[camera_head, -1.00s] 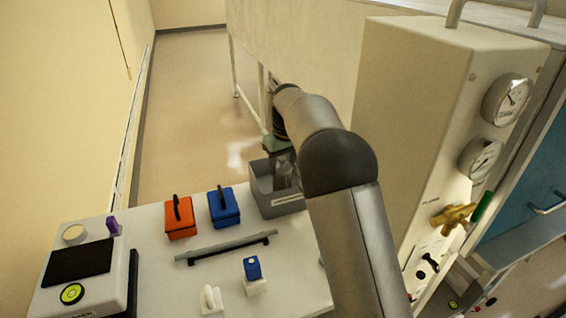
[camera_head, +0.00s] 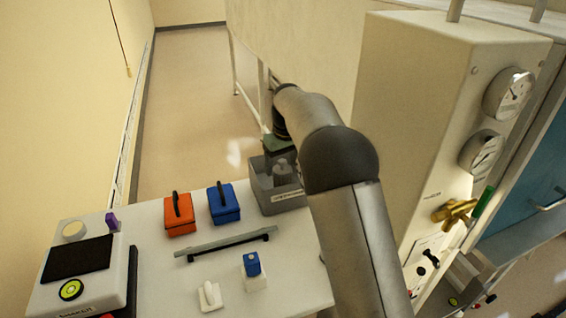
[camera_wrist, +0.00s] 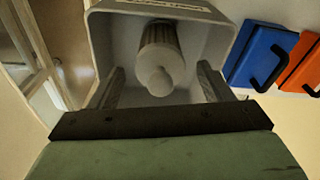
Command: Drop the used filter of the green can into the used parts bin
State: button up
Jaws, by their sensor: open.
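The used filter (camera_wrist: 162,58) is a grey ribbed cylinder with a pale rounded knob, inside the grey used parts bin (camera_wrist: 104,34). In the head view my gripper (camera_head: 281,154) is partly hidden by my arm. I cannot tell whether the filter touches the bin floor. I do not make out the green can.
A blue box (camera_head: 224,208) and an orange box (camera_head: 180,218), both with black handles, stand left of the bin. A gauge panel (camera_head: 428,110) rises at right.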

aim_at(286, 172)
notch_tip(286, 172, up, 13)
jog(key=s+d, duration=0.1)
jog(key=shift+s, duration=0.15)
jog(key=s+d+m, duration=0.3)
jog(key=s+d, duration=0.8)
jog(key=s, duration=0.3)
jog(key=s+d+f+m, duration=0.2)
jog(key=s+f, duration=0.4)
jog(key=s, duration=0.6)
jog(key=s+d+f+m, duration=0.1)
jog(key=s+d+f, duration=0.3)
jog(key=s, duration=0.9)
notch_tip(286, 172, down, 3)
jog(key=shift+d+f+m+h, duration=0.1)
jog(key=shift+d+m+h, duration=0.15)
jog(key=shift+m+h, duration=0.15)
